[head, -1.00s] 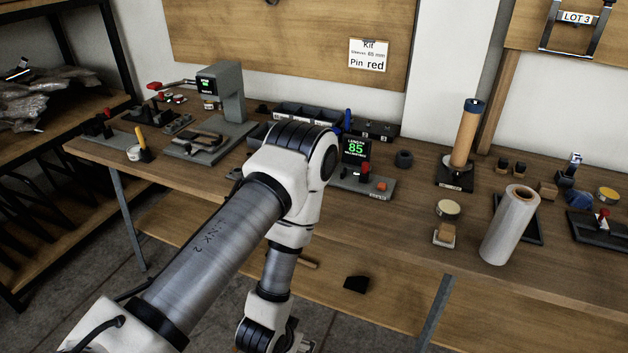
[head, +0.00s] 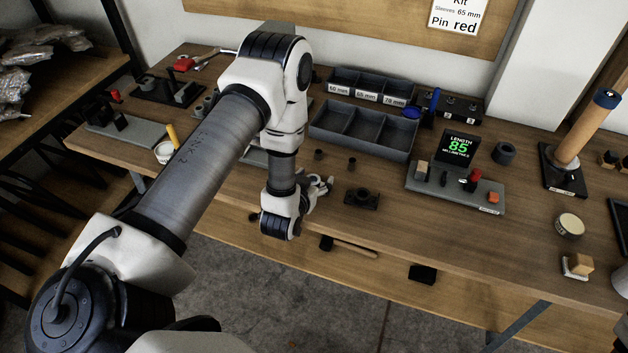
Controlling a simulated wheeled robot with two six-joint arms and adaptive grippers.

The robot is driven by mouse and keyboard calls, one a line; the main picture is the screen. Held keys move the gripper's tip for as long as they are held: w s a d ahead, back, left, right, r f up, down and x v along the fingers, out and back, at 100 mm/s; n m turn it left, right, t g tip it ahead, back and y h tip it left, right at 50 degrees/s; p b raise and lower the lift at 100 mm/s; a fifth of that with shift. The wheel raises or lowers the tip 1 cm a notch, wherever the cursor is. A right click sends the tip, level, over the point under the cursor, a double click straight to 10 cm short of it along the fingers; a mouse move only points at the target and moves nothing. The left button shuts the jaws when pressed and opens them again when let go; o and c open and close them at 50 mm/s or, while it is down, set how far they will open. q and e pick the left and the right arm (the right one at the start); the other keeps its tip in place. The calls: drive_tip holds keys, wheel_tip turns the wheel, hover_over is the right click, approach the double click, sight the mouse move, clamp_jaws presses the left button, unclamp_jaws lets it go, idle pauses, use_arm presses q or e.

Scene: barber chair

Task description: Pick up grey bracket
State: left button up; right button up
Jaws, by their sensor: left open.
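A dark grey bracket (head: 361,199) with a flat base and a raised round middle lies on the wooden bench near its front edge. My left gripper (head: 326,186) is just left of the bracket, low over the bench and apart from it. Its jaws are small in the picture and partly hidden by my wrist, but they are open and hold nothing that I can see. My left arm comes in from the left and hides part of the bench behind it. My right gripper is not in view.
A grey compartment tray (head: 362,131) and labelled bins (head: 368,88) stand behind the bracket. Two small dark cylinders lie nearer. A length gauge (head: 455,187) reading 85 stands to the right. The bench around the bracket is mostly clear. A black block (head: 422,274) lies below the bench top.

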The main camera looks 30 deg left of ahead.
use_arm(q)
drive_tip(key=shift+s+a, duration=0.15)
drive_tip(key=shift+s, duration=0.05)
drive_tip(key=c, duration=1.3)
drive_tip(key=shift+c, duration=0.2)
drive_tip(key=shift+r, duration=0.1)
